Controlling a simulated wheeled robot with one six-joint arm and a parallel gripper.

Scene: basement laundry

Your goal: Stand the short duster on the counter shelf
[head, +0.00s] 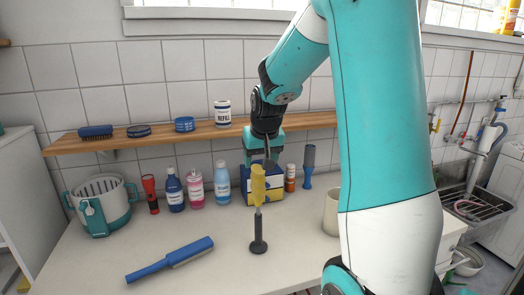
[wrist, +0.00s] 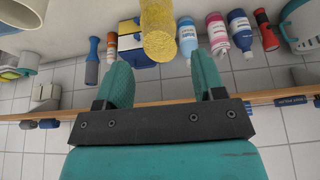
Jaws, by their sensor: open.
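A duster with a yellow head and dark handle (head: 258,230) stands upright on the white counter, head up. Its yellow head also shows in the wrist view (wrist: 158,28), just beyond and between my fingertips. My gripper (head: 264,160) is open and empty near the top of that head; in the wrist view its two teal fingers (wrist: 162,70) are spread apart. The wooden shelf (head: 345,119) runs along the tiled wall above the counter.
Bottles (head: 195,188), a red torch (head: 150,194), a teal bucket (head: 102,210) and a blue-yellow box (head: 270,188) line the wall. A beige pot (head: 331,212) is right.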

